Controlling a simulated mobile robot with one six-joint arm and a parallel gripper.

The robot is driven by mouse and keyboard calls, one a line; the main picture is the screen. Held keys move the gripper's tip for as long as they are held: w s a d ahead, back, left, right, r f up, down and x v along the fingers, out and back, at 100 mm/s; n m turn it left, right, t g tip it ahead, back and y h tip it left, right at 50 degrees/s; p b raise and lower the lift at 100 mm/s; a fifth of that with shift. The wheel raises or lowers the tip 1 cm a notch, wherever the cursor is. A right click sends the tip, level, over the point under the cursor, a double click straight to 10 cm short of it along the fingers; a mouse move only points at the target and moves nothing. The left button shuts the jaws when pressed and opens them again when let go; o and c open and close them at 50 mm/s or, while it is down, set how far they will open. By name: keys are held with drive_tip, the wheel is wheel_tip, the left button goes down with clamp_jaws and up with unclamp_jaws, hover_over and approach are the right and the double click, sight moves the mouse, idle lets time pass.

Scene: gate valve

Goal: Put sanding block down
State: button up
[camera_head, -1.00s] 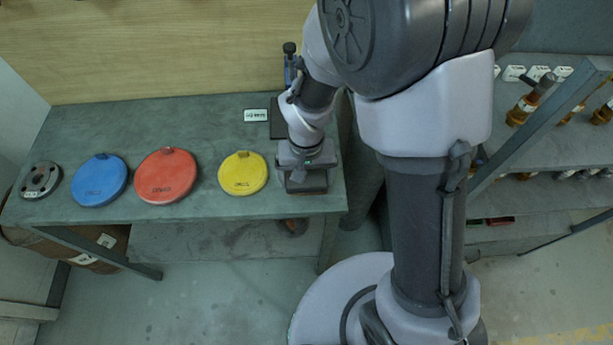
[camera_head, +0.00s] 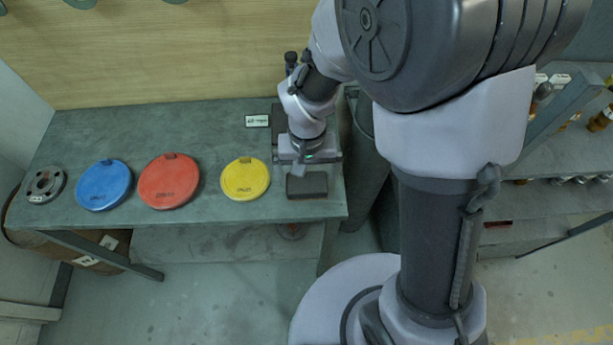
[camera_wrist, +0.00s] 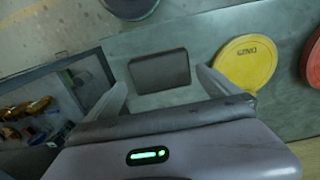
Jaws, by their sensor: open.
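The sanding block (camera_head: 307,185) is a dark grey rectangular block lying flat on the bench near its front right corner. It also shows in the wrist view (camera_wrist: 160,71), apart from the fingers. My gripper (camera_head: 306,166) is just behind the block in the head view.
A yellow disc (camera_head: 245,179), a red disc (camera_head: 169,181), a blue disc (camera_head: 104,185) and a grey flange (camera_head: 44,185) lie in a row on the bench (camera_head: 215,130). A small white label (camera_head: 257,121) is behind. Shelves with fittings (camera_head: 565,160) stand right.

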wheel_tip(320, 180, up, 8)
drive_tip(key=p, duration=0.2)
wheel_tip(320, 180, up, 11)
drive_tip(key=m+t+y, duration=0.1)
drive_tip(key=m+t, duration=0.1)
drive_tip(key=t, duration=0.1)
hover_over(307, 182)
drive_tip(key=s+d, duration=0.4)
drive_tip(key=s+d+r+m+t+y, duration=0.1)
drive_tip(key=s+d+r+m+t, duration=0.1)
drive_tip(key=s+r, duration=0.4)
drive_tip(key=shift+s+d+t, duration=0.35)
drive_tip(key=shift+s+t, duration=0.05)
drive_tip(key=shift+s, duration=0.3)
wheel_tip(307, 182, down, 8)
drive_tip(key=b, duration=0.7)
drive_tip(key=shift+r+b, duration=0.2)
drive_tip(key=shift+b, duration=0.2)
